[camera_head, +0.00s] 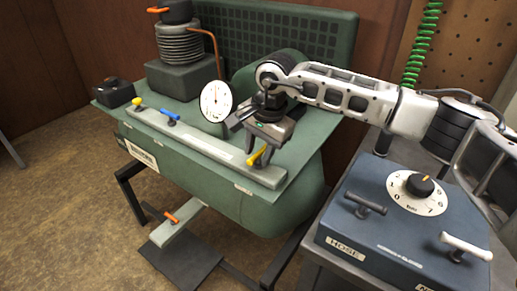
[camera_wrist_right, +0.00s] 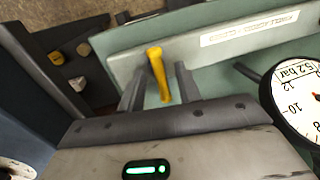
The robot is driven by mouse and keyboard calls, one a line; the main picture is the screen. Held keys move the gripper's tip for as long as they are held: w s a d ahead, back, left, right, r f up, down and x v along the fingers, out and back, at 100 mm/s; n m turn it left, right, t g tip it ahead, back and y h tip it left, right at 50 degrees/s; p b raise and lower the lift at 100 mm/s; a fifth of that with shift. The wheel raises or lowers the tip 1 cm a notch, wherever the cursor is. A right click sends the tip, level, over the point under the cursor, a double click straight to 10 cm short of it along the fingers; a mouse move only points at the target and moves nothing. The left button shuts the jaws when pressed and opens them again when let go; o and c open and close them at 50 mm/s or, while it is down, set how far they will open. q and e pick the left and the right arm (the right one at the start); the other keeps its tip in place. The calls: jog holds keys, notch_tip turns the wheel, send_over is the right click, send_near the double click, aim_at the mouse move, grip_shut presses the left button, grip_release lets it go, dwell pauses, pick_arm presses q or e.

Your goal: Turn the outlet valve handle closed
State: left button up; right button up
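A yellow lever handle (camera_head: 257,155) sits near the right end of the pale grey strip (camera_head: 205,144) along the green machine's front edge. The wrist view shows this yellow handle (camera_wrist_right: 158,73) between the two fingers of my right gripper (camera_wrist_right: 160,88). Gaps show on both sides of the handle, so the fingers are open around it. In the head view my right gripper (camera_head: 254,146) points down at the handle, just beside the gauge. A blue lever (camera_head: 173,118) and a yellow knob (camera_head: 136,102) are farther left on the strip. My left gripper is out of view.
A white round gauge (camera_head: 216,101) stands close to the right gripper. A blue box (camera_head: 400,232) with a dial and two T-handles is at the right. An orange-handled pedal (camera_head: 172,217) is low in front.

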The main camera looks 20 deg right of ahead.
jog(key=shift+f, duration=0.1)
grip_shut()
